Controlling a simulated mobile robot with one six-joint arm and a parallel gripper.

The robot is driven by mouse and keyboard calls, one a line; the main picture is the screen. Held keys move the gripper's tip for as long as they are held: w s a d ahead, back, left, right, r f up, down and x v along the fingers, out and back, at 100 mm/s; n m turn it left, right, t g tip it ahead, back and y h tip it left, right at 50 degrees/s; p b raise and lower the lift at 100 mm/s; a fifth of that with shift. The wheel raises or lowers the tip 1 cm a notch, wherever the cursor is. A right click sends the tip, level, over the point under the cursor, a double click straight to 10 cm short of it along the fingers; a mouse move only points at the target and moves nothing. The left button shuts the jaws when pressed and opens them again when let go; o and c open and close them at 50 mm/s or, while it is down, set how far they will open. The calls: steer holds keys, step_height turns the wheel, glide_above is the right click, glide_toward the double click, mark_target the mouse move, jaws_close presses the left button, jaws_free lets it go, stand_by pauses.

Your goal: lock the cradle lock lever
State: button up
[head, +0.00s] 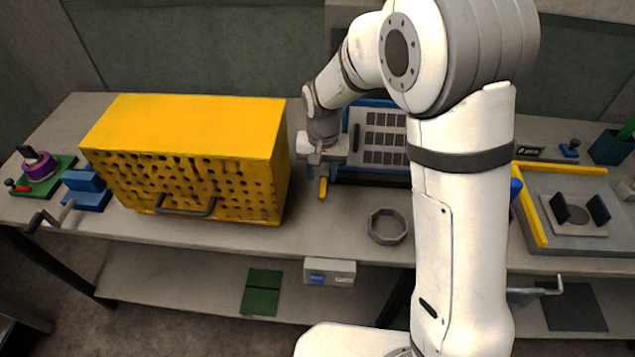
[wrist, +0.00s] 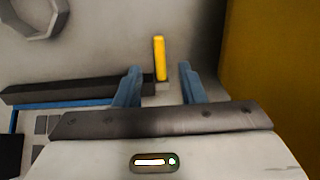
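A short yellow lever (head: 323,187), which I take to be the cradle lock lever, sticks out at the front left corner of a blue and dark frame (head: 368,178) holding a panel of grey cells. In the wrist view the yellow lever (wrist: 159,58) shows just beyond my fingertips, in line with the gap between them. My gripper (wrist: 160,70) is open, with blue fingers either side of that line and nothing held. In the head view my gripper (head: 318,165) is over the lever's base end. Whether a finger touches the lever cannot be told.
A large yellow perforated box (head: 190,150) stands close on the left of my gripper. A grey octagonal ring (head: 387,226) lies on the bench to the front right. The bench (head: 310,230) is bare in front of the lever. A grey tray (head: 590,236) is at the right.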

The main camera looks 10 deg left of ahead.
mark_target(322, 192)
step_height(322, 192, down, 6)
steer(key=shift+f+p, duration=0.1)
steer(key=shift+p, duration=0.2)
steer(key=shift+c, duration=0.2)
jaws_close()
stand_by(0.3)
